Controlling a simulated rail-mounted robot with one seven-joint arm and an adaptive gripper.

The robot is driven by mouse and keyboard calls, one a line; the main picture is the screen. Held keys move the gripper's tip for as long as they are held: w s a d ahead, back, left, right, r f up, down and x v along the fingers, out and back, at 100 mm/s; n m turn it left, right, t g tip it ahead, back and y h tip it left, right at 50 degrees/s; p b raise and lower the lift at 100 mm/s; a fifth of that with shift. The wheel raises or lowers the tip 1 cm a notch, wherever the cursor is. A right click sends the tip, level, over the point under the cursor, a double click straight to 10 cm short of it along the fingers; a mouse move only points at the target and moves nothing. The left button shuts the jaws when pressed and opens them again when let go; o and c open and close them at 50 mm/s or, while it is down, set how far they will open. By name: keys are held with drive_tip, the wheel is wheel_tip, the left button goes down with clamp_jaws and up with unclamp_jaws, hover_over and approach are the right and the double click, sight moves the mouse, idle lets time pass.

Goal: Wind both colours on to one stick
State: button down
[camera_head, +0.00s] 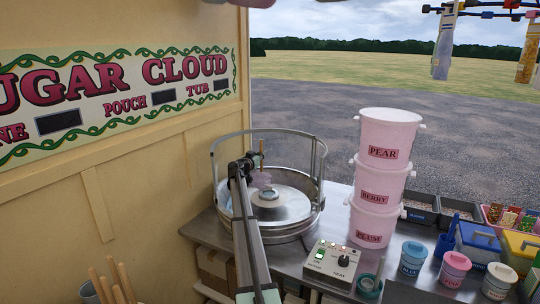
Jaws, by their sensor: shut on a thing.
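My gripper (246,164) reaches over the floss machine's metal bowl (305,232) and is shut on a thin wooden stick (262,146). The stick is about upright. A small tuft of mauve-pink floss (263,179) is around its lower end, above the spinner head (268,196) in the middle of the bowl. Whether the tuft touches the head, I cannot tell. My arm hides part of the bowl's left side.
A heat control box (332,263) stands in front of the bowl. Spare sticks (113,282) stand at the lower left. The sign wall (120,190) bounds the left. Topping trays (460,212) lie far right.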

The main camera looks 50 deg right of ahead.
drive_tip(key=a+b, duration=1)
drive_tip(key=a, duration=0.5)
drive_tip(key=s+a+b, duration=0.2)
drive_tip(key=s+b, duration=0.2)
drive_tip(key=s, duration=1.2)
drive_tip(key=shift+s+b, duration=0.15)
drive_tip(key=shift+b, duration=0.2)
drive_tip(key=shift+f+b, duration=0.25)
drive_tip(key=shift+b, duration=0.6)
drive_tip(key=shift+r+b, duration=0.1)
drive_tip(key=shift+b, duration=0.45)
